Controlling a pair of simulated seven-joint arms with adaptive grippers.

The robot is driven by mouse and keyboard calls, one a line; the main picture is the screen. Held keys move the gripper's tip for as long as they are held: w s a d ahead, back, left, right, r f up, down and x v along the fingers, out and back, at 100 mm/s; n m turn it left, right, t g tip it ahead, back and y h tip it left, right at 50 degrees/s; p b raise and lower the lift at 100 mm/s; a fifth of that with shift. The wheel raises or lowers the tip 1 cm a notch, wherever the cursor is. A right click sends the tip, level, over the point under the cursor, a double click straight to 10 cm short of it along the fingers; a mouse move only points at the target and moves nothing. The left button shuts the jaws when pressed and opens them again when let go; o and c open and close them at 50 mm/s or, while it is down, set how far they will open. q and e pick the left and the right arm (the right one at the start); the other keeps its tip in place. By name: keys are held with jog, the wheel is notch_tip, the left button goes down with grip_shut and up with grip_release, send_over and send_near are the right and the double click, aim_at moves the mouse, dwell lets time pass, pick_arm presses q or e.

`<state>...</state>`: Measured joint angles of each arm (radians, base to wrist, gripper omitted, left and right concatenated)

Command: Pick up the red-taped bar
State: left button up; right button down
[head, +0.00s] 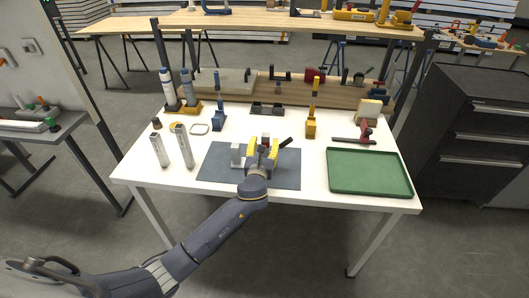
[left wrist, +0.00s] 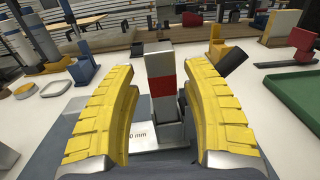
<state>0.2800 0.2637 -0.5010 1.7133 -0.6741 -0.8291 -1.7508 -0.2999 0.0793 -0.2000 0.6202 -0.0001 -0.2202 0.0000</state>
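The red-taped bar (left wrist: 162,88) stands upright in the left wrist view, a grey metal bar with a red band around its middle. It is between the yellow fingers of my left gripper (left wrist: 160,78), with a visible gap on both sides. The gripper is open. In the head view my left gripper (head: 262,156) is over the dark mat (head: 218,170) and hides most of the bar. A metal block marked "mm" lies at the bar's foot in the wrist view, partly behind the left finger. My right gripper is not in view.
A dark cylinder (left wrist: 233,62) leans close to the right finger. A light block (head: 237,155) is left of the gripper. Two upright metal bars (head: 184,147) stand at the table's left; a green tray (head: 368,172) lies at the right. Clamps (head: 311,125) and tools stand behind.

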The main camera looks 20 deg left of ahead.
pick_arm(q)
grip_shut()
jog(key=shift+r, duration=0.1)
